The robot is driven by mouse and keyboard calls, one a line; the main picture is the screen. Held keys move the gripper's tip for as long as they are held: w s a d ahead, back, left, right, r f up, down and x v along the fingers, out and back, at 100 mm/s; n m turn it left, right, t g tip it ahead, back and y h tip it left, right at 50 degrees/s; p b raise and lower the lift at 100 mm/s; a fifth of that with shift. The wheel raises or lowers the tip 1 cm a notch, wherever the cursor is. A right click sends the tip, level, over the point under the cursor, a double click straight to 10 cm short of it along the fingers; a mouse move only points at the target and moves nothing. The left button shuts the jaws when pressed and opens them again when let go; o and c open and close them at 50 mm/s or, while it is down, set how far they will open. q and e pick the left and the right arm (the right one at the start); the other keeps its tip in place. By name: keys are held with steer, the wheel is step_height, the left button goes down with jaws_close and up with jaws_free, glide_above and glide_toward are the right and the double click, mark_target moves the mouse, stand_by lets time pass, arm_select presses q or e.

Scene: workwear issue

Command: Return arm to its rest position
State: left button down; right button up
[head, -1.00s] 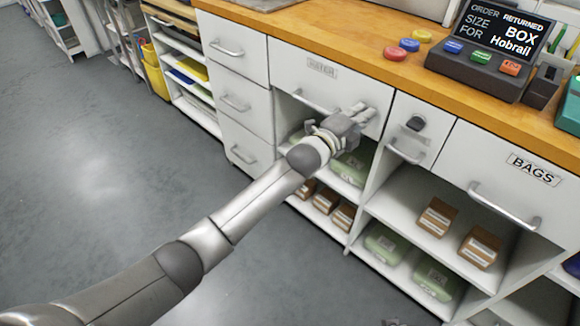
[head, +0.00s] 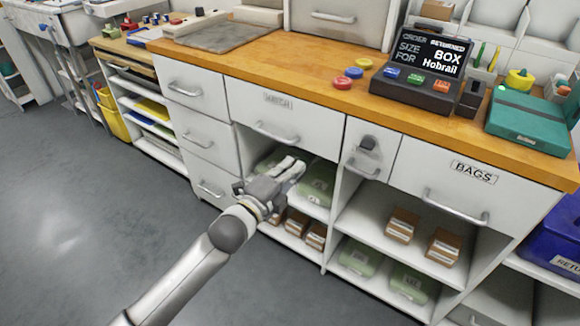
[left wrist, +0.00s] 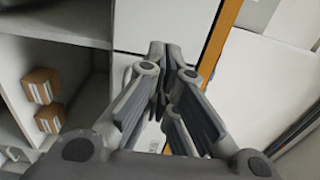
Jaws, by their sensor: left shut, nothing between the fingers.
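My left arm comes in from the bottom left in the head view. Its gripper (head: 292,172) is in front of the open shelf bay under a labelled drawer (head: 285,118) of the white counter. The gripper is shut with nothing in it. In the left wrist view its fingers (left wrist: 165,60) are together, with white cabinet fronts and the counter's wooden edge behind. I cannot tell whether the gripper touches the cabinet. My right arm and gripper are not in view.
Green packages (head: 318,188) and small brown boxes (head: 403,225) lie on the shelves. On the wooden countertop (head: 290,66) stand a display box (head: 425,75), coloured discs (head: 342,83) and a teal case (head: 530,122). A blue bin (head: 555,238) is at the right. Grey floor (head: 80,215) is clear at left.

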arm_select(q)
steer(key=shift+s+a, duration=0.15)
steer(key=shift+s, duration=0.05)
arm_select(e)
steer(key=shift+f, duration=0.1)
